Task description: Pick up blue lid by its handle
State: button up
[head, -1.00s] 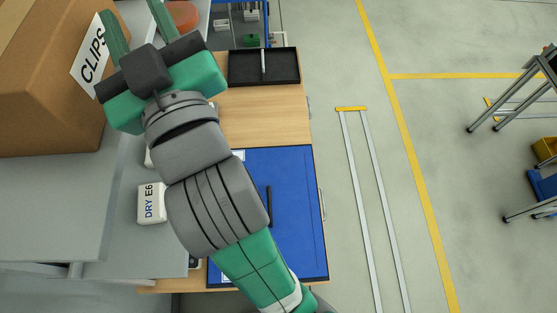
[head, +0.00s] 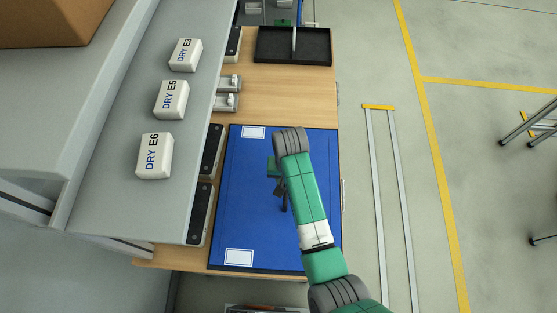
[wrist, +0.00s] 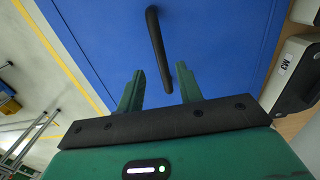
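The blue lid (head: 248,185) lies flat on the wooden table in the head view, with white labels at two corners. It fills much of the wrist view (wrist: 215,40). Its black bar handle (wrist: 157,45) runs from the top of the wrist view down toward my gripper (wrist: 159,82). My gripper is open and empty, pointing at the lid. The handle's near end shows between the two green fingers; I cannot tell how far above it they are. In the head view my arm hides most of the gripper and part of the handle.
A black divided tray (head: 266,58) sits at the table's far end. White DRY boxes (head: 154,156) stand on the grey shelf at the left. Black devices (head: 200,214) line the lid's left side. Open floor lies to the right.

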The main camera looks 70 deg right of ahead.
notch_tip(320, 180, down, 7)
jog(key=shift+w+d+r, duration=0.1)
jog(key=shift+w+r, duration=0.05)
jog(key=shift+r, duration=0.05)
jog(key=shift+c, duration=0.3)
grip_shut()
jog(key=shift+r, duration=0.1)
dwell(1.1)
